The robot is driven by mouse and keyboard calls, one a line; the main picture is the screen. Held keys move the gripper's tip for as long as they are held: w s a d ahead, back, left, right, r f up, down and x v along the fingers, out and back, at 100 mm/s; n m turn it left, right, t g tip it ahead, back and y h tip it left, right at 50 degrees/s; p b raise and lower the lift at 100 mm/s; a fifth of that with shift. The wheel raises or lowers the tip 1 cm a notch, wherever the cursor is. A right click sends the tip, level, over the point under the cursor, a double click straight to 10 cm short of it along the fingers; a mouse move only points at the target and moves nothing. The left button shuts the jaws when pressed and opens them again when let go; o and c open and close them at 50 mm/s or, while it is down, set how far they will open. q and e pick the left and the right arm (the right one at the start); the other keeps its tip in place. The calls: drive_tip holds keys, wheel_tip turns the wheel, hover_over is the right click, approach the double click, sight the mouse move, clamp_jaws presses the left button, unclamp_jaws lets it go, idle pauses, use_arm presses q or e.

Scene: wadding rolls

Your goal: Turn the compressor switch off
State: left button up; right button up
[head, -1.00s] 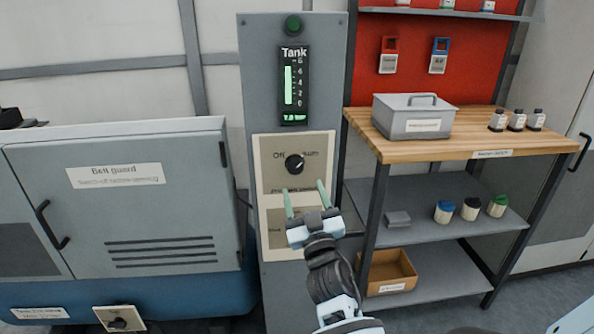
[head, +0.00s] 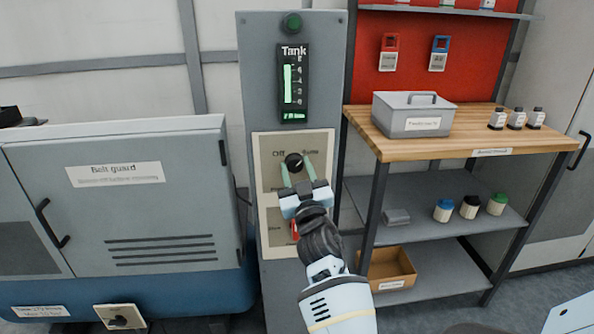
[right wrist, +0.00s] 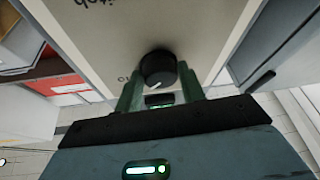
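The switch is a round black knob (head: 294,162) on a beige plate (head: 266,179) on the grey column. "Off" is printed left of the knob, and the right-hand label is hard to read. My right gripper (head: 297,164) is at the knob, one green finger on each side. In the right wrist view the knob (right wrist: 158,69) sits between the fingertips, with hardly any gap, and they look closed on it. Its white mark points down-left there, towards the right-hand label of the plate. My left gripper is not in view.
A tank gauge (head: 294,84) and green button (head: 293,22) are above the switch. A lower plate with a red part (head: 295,230) is partly hidden by my arm. The belt guard (head: 120,205) stands left, the wooden bench (head: 470,142) right.

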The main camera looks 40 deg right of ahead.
drive_tip(key=c, duration=0.5)
